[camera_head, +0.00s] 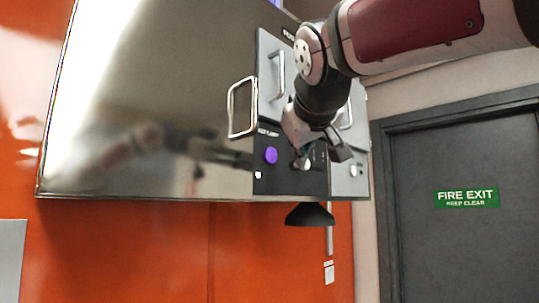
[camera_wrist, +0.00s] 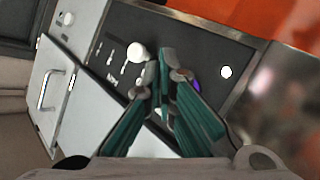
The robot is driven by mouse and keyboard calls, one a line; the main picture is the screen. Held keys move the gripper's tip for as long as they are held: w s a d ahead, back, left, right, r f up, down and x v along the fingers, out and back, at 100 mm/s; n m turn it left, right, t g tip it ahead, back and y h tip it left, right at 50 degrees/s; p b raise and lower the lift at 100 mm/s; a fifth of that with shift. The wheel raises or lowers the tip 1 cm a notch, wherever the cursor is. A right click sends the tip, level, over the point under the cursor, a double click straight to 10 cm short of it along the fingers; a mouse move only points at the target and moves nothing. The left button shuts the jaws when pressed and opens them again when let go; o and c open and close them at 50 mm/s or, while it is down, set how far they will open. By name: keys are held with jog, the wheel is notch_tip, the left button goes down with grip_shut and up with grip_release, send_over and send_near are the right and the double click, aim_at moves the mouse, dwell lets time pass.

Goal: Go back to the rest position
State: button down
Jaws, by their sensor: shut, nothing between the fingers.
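My gripper (camera_head: 318,152) is in front of the control panel (camera_head: 265,185) of a large steel wall unit. In the wrist view my gripper (camera_wrist: 162,80) has its teal-sided fingers shut with nothing between them. Its tips overlap the panel in the picture, between a white knob (camera_wrist: 137,53) and a purple button that a finger partly hides. The purple button (camera_head: 271,155) shows clearly in the head view. I cannot tell whether the fingertips touch the panel.
The steel unit (camera_head: 150,80) has a protruding door handle (camera_head: 240,107) left of my gripper. A black cone-shaped thing (camera_head: 310,214) hangs below the panel. A grey door (camera_head: 430,240) with a green fire exit sign (camera_head: 466,198) is at the right. An orange wall (camera_head: 120,250) lies below.

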jog(key=shift+s+d, duration=0.5)
jog(key=shift+s, duration=0.05)
jog(key=s+d+f+m+g, duration=0.2)
jog(key=s+f, duration=0.6)
jog(key=f, duration=0.5)
jog(key=s+d+f+m+g, duration=0.2)
jog(key=s+d+f+g, duration=0.2)
jog(key=f, duration=0.9)
jog(key=s+d+f+m+g, duration=0.2)
jog(key=s+d+f, duration=0.3)
jog(key=s+f, duration=0.7)
jog(key=shift+s+d+f+g+h, duration=0.3)
jog(key=shift+d+f+g, duration=0.15)
jog(key=shift+f, duration=0.35)
